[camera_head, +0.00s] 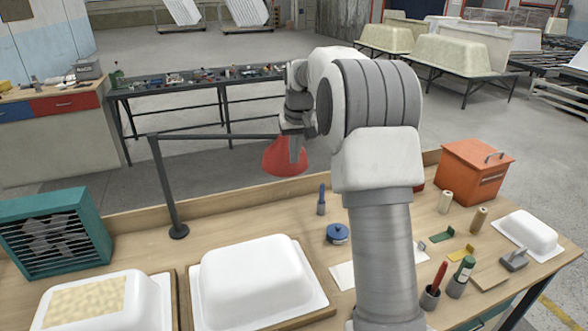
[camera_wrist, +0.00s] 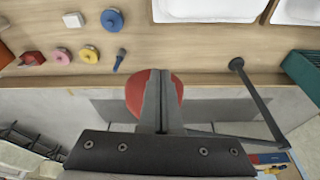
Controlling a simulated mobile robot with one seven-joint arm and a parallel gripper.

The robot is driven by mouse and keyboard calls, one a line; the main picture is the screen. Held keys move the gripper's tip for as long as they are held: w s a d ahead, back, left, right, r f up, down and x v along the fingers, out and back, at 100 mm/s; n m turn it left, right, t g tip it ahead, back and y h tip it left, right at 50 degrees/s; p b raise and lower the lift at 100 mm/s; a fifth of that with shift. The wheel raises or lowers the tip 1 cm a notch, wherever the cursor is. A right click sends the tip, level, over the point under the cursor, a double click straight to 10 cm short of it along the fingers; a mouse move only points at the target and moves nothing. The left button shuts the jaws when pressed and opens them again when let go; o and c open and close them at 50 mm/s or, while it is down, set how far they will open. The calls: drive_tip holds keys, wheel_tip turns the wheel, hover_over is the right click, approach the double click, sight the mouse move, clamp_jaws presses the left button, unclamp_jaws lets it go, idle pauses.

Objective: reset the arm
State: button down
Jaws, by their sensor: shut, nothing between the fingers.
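My gripper (camera_head: 296,160) points downward beyond the table's far side, with my arm raised above the bench. Its fingers are together and empty; they also show in the wrist view (camera_wrist: 160,76). A red lamp shade (camera_head: 276,163) on a black stand (camera_head: 165,190) hangs right by the fingers. In the wrist view the shade (camera_wrist: 134,96) shows behind the fingers and is partly hidden by them. I cannot tell whether they touch.
The wooden workbench (camera_head: 130,219) holds white tub shells (camera_head: 255,275), a teal fan heater (camera_head: 50,232), an orange box (camera_head: 475,172), a blue round tool (camera_head: 337,234) and several small tools. The lamp's horizontal bar (camera_head: 220,136) runs left of my gripper. A long tool table (camera_head: 200,85) stands behind.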

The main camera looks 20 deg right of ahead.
drive_tip(key=s+a+r+t, duration=0.1)
drive_tip(key=s+a+r, duration=0.35)
drive_tip(key=s, duration=0.55)
drive_tip(key=s+a+r, duration=0.4)
drive_tip(key=s+r, duration=0.2)
drive_tip(key=s, duration=0.3)
drive_tip(key=s+a+f, duration=0.1)
drive_tip(key=s+f, duration=0.2)
drive_tip(key=s, duration=0.6)
drive_tip(key=s+a+f+n+t, duration=0.1)
drive_tip(key=s+a+f, duration=0.1)
drive_tip(key=s, duration=0.8)
drive_tip(key=shift+a+f+t, duration=0.2)
drive_tip(key=shift+f+t, duration=0.1)
drive_tip(key=shift+f, duration=0.2)
drive_tip(key=shift+a, duration=0.1)
